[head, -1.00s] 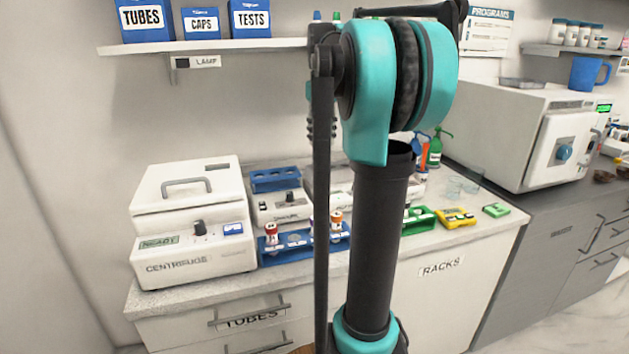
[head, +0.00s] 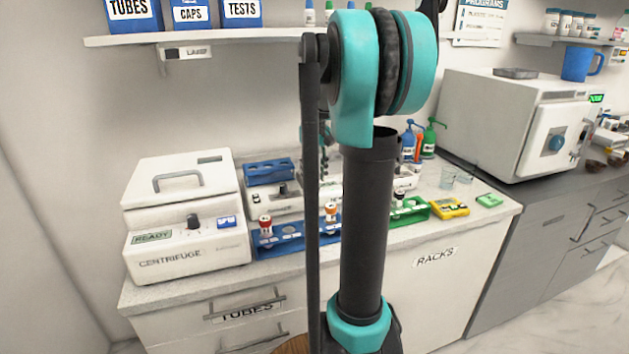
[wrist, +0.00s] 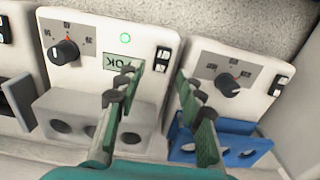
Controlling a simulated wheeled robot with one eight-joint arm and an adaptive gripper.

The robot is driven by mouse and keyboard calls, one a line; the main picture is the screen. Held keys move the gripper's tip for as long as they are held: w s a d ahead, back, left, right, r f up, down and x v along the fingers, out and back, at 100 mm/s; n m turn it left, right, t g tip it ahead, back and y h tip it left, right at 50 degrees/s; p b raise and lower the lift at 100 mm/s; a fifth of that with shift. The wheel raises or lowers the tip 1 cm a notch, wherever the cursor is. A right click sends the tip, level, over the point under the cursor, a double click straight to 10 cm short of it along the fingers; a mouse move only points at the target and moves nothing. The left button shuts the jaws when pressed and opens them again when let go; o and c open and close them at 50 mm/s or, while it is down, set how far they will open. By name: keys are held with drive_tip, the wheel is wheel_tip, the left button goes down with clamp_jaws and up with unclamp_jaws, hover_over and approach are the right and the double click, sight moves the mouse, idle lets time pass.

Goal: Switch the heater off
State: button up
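Two white devices with black dials stand side by side in the wrist view; I cannot tell which is the heater. The left one has a dial (wrist: 65,52), a lit green ring (wrist: 125,38), an OK display (wrist: 115,62) and a grey holed block (wrist: 75,122) in front. The right one has a dial (wrist: 228,86) and a blue holed block (wrist: 232,148). My gripper (wrist: 160,80) is open and empty, its fingertips apart over the gap between them, touching neither dial. In the head view my arm hides much of the devices; one white device (head: 262,203) shows left of it.
A centrifuge (head: 185,215) stands at the left of the counter. A blue tube rack (head: 283,246) is in front of the devices. A green rack (head: 410,211), yellow item (head: 449,208) and pump bottles (head: 430,140) are to the right. A shelf (head: 240,36) hangs above.

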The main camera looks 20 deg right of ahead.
drive_tip(key=shift+f, duration=1.1)
clamp_jaws()
